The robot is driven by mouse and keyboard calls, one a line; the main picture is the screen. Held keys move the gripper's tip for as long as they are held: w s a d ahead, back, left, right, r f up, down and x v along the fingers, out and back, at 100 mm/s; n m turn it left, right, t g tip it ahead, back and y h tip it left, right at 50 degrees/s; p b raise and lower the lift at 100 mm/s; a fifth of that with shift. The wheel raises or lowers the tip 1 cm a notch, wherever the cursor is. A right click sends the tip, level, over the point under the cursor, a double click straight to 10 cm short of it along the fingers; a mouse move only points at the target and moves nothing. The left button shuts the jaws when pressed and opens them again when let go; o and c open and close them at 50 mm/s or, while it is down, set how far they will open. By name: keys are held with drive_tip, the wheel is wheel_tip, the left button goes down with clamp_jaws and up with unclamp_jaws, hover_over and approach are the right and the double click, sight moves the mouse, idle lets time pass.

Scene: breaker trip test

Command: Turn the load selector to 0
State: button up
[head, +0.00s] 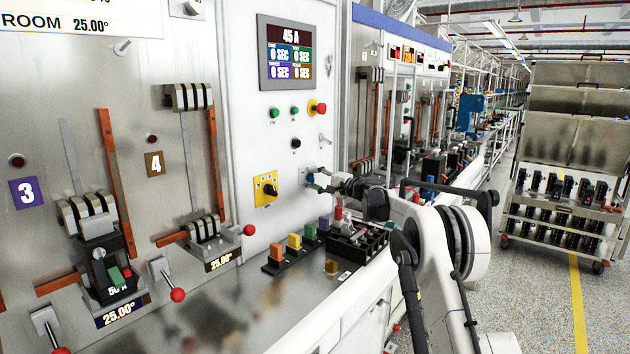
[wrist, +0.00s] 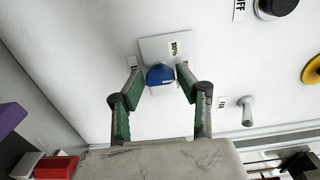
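The load selector appears to be the blue knob (wrist: 160,75) on a pale square plate (wrist: 150,48) on the white panel. A small label on the plate reads about 100%; other marks are partly covered. My gripper (wrist: 161,72) is at the panel, with one green-padded finger on each side of the knob. The fingers are apart, and narrow gaps seem to show beside the knob; contact is unclear. In the head view my gripper (head: 317,178) reaches the panel just right of the yellow-plated black selector (head: 266,189), and hides most of the blue knob.
A black knob (head: 296,143), a toggle lever (head: 324,138) and a red emergency button (head: 318,107) sit above on the panel. Below, a shelf holds coloured blocks (head: 294,242) and a black rack (head: 358,240). The display (head: 286,53) reads 45 A.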

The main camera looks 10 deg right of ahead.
drive_tip(key=shift+o, duration=1.2)
drive_tip(key=v, duration=1.2)
